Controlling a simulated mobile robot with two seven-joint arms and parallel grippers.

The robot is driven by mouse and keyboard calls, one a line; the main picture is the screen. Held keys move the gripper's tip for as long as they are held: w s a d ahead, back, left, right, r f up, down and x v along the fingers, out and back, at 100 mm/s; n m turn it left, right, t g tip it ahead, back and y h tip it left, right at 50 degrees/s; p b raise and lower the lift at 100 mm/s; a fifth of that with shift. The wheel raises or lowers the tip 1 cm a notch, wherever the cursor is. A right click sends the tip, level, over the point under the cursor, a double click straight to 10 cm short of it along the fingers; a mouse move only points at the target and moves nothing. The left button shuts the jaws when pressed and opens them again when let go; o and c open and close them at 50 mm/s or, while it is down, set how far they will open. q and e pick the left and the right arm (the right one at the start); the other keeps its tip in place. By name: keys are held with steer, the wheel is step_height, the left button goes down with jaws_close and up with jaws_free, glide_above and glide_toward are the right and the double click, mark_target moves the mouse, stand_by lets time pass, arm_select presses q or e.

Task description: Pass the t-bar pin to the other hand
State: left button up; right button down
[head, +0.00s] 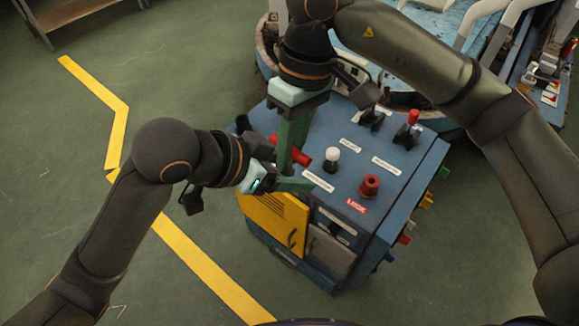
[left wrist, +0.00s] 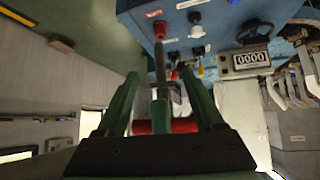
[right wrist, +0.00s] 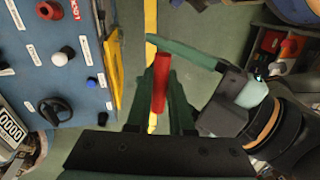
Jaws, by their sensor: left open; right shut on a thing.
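The t-bar pin has a red crossbar handle (head: 302,158), held above the console's front-left top edge in the head view. My right gripper (head: 289,150) comes down from above and is shut on it. The handle lies between its green fingers in the right wrist view (right wrist: 160,82). My left gripper (head: 295,183) reaches in from the left, open, its fingers just below the handle. In the left wrist view the red handle (left wrist: 184,126) shows between the spread left fingers (left wrist: 163,100), with a grey shaft, apparently the pin's, beyond. I cannot tell whether the left fingers touch the pin.
A blue console (head: 393,165) with a white knob (head: 332,154), a red knob (head: 370,185) and levers stands just right of and below the grippers. A larger blue machine (head: 400,62) stands behind. The green floor (head: 60,150) with a yellow line is open at left.

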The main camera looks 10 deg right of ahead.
arm_select(q)
steer(key=shift+d+f, duration=0.1)
steer(key=shift+f, duration=0.05)
steer(key=shift+c, duration=0.2)
jaws_close()
stand_by(0.3)
arm_select(e)
steer(key=c, duration=0.7)
jaws_free()
steer(key=shift+r, duration=0.1)
